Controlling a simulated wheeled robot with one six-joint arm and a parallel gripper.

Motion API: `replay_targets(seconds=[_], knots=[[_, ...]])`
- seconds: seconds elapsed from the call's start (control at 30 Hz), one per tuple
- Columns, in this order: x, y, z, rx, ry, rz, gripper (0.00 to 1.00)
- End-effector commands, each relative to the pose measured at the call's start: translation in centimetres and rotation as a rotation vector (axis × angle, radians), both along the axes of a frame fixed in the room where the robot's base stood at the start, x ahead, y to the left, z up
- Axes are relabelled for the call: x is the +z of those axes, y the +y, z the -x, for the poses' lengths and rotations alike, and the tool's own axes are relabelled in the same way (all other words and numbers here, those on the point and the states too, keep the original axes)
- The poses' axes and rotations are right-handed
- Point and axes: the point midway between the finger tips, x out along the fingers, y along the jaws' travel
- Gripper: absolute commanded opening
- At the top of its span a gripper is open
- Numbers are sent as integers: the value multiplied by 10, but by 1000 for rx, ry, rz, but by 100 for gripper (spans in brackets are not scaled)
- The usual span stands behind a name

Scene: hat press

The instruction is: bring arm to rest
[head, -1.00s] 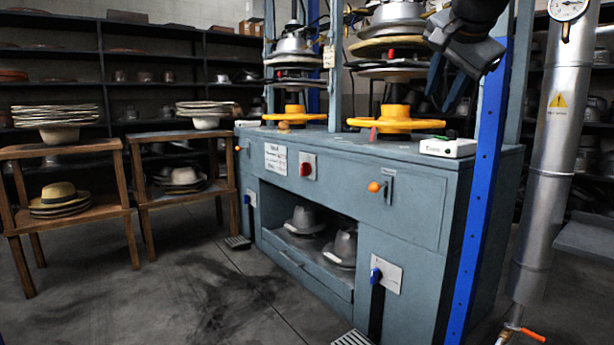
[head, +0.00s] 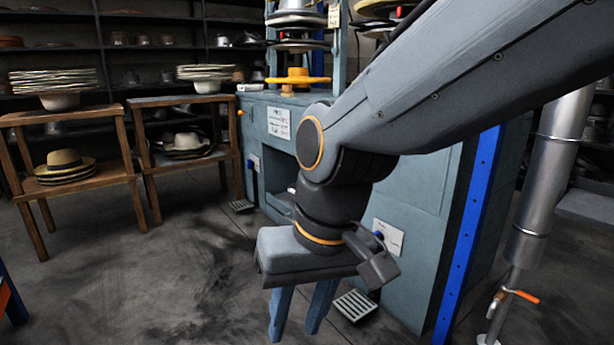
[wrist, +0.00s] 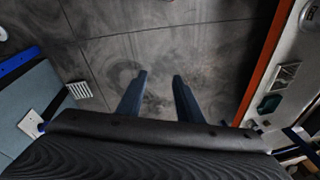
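My gripper (head: 298,325) hangs at the lower middle of the head view, pointing down in front of the blue-grey hat press (head: 430,190). Its two blue fingers are apart with nothing between them. In the wrist view my gripper (wrist: 158,78) also shows its two fingers apart over bare floor (wrist: 160,40). My arm comes in from the upper right and hides much of the press front, including most of its open lower bay.
Two wooden stands hold hats, the left stand (head: 140,190) and the right stand (head: 190,101). A blue post (head: 468,230) and a silver pipe (head: 545,180) with an orange-handled valve (head: 522,295) stand at the right. Floor grates (head: 355,305) lie by the press. The floor (head: 150,290) at lower left is clear.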

Motion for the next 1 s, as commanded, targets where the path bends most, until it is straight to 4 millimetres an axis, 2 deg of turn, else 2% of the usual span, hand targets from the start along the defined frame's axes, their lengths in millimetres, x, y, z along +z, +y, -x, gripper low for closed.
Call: replay_targets(seconds=[0.03,0.23,0.77,1.0], knots=[[-7,1,13,38,15,9,33],[-32,-2,57,183,65,42,33],[20,-27,42,75,63,67,33],[63,-55,35,-10,70,91,33]])
